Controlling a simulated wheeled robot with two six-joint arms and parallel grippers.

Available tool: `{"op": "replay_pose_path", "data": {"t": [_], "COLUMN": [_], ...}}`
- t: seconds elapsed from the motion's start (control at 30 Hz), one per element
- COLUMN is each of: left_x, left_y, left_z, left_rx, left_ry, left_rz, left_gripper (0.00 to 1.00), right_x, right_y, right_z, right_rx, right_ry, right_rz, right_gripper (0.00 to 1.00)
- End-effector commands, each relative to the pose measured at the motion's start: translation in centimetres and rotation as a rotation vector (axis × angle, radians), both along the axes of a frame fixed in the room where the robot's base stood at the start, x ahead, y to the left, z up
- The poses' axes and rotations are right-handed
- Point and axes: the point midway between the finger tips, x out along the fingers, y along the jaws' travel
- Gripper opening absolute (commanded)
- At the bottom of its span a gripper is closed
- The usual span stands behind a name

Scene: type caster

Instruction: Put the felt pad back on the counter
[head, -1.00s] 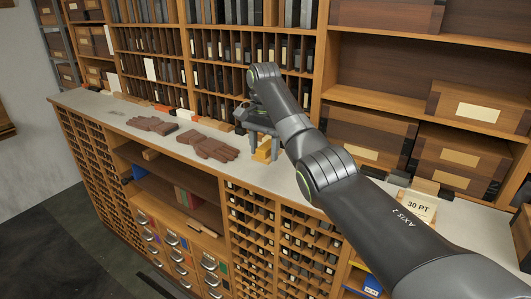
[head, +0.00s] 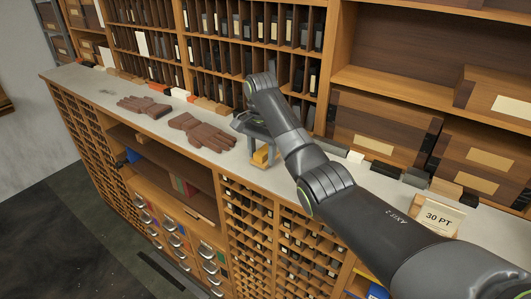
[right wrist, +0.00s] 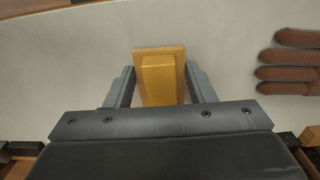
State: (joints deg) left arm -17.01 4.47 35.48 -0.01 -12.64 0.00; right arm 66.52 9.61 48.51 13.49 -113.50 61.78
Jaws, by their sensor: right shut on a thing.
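My right gripper (head: 258,138) points down at the front part of the grey counter (head: 325,180). It is shut on a yellow-orange block with a wider, flat plate at one end, which I take to be the felt pad (head: 261,156). In the right wrist view the pad (right wrist: 160,78) sits between the two fingers (right wrist: 160,88), with the pale counter top (right wrist: 235,55) behind it. I cannot tell whether the pad touches the counter. My left gripper is not in view.
Brown gloves (head: 203,132) lie left of my right gripper, with another glove (head: 144,106) further left. Small blocks line the counter's back edge below the shelves. A "30 PT" card (head: 436,215) stands at the right. Counter between gloves and gripper is clear.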

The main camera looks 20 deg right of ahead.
Motion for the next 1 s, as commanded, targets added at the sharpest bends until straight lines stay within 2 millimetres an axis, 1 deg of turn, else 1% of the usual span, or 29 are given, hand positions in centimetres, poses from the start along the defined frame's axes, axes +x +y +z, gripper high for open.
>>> {"op": "replay_pose_path", "data": {"t": [0.03, 0.13, 0.27, 0.4, 0.43, 0.6, 0.87, 1.0], "left_x": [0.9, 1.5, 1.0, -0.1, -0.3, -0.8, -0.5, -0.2], "left_y": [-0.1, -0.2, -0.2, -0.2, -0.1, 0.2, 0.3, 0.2], "left_z": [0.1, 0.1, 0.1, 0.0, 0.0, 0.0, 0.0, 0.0], "left_rx": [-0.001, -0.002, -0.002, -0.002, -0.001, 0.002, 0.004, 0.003], "left_ry": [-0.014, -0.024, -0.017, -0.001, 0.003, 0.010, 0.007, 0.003], "left_rz": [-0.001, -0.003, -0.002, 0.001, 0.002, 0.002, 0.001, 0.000], "left_gripper": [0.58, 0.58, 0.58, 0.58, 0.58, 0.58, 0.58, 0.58], "right_x": [-0.2, -0.2, -0.2, -0.2, -0.2, -0.2, -0.2, 0.0], "right_y": [0.2, 0.3, 0.2, 0.2, 0.2, 0.2, 0.2, 0.0], "right_z": [-0.7, -1.1, -1.0, -1.3, -1.3, -1.3, -1.2, -0.2], "right_rx": [0.000, 0.000, -0.001, -0.001, -0.001, -0.001, 0.000, 0.000], "right_ry": [0.001, -0.003, -0.002, -0.001, -0.001, -0.001, -0.001, -0.003], "right_rz": [-0.001, -0.002, -0.002, -0.002, -0.002, -0.002, -0.002, -0.002], "right_gripper": [0.28, 0.28, 0.28, 0.28, 0.51, 0.71, 0.71, 0.71]}}
